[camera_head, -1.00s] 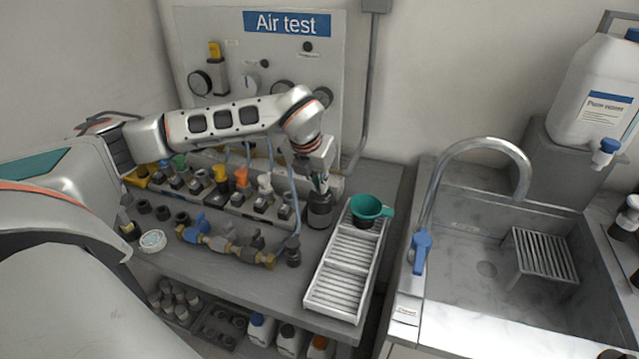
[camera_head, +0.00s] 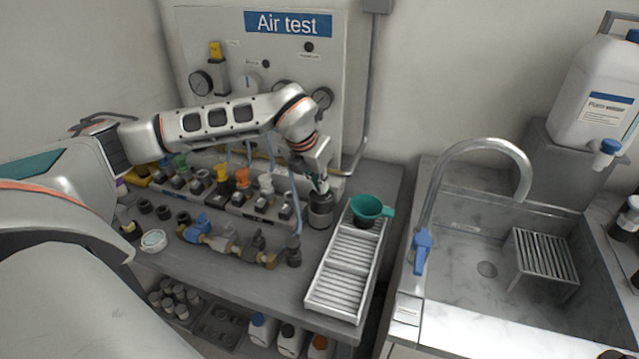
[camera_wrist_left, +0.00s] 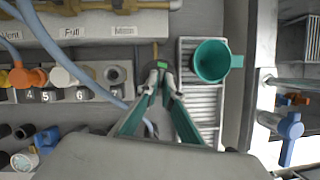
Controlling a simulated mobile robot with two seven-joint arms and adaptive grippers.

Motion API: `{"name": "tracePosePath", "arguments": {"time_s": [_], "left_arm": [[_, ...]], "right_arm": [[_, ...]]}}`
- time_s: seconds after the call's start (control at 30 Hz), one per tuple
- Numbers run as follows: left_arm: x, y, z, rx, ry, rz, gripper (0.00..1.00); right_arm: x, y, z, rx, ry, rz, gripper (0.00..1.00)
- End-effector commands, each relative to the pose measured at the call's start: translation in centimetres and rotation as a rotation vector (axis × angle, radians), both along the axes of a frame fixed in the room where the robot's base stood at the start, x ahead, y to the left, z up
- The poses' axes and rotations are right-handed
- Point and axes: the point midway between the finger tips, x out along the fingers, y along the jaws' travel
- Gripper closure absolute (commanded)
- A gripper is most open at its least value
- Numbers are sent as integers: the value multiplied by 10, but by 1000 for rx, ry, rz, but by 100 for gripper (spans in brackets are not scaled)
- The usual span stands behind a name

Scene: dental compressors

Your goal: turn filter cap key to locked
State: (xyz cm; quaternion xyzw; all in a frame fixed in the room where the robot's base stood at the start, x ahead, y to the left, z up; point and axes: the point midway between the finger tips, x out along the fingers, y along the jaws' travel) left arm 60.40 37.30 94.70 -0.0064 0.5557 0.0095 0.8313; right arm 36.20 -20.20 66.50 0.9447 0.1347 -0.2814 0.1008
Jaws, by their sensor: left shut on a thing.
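The filter (camera_head: 320,213), a dark grey cylinder, stands upright on the bench left of the white slatted rack. My left gripper (camera_head: 320,187) points down onto its top in the head view. In the left wrist view the left gripper (camera_wrist_left: 161,73) has its fingertips closed together on a small part with a green patch, which I take to be the filter cap key (camera_wrist_left: 161,65). The fingers hide most of the key, and its lock marking cannot be read. My right gripper is in neither view.
A teal funnel (camera_head: 368,207) sits on the white slatted rack (camera_head: 333,302), close right of the filter. A row of numbered valve blocks (camera_head: 262,203) and blue hoses lie to the left. A brass manifold (camera_head: 228,247) lies in front. The sink (camera_head: 455,285) is further right.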

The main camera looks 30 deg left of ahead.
Motion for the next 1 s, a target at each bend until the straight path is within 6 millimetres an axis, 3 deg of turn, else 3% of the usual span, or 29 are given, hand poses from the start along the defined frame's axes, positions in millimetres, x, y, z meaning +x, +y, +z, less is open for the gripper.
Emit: {"name": "tracePosePath", "arguments": {"time_s": [0.57,0.67,1.0], "left_arm": [[0,0,1,-1,-1,-1,100],[0,0,1,-1,-1,-1,77],[0,0,1,-1,-1,-1,77]], "right_arm": [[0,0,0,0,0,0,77],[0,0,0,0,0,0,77],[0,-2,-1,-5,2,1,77]]}}
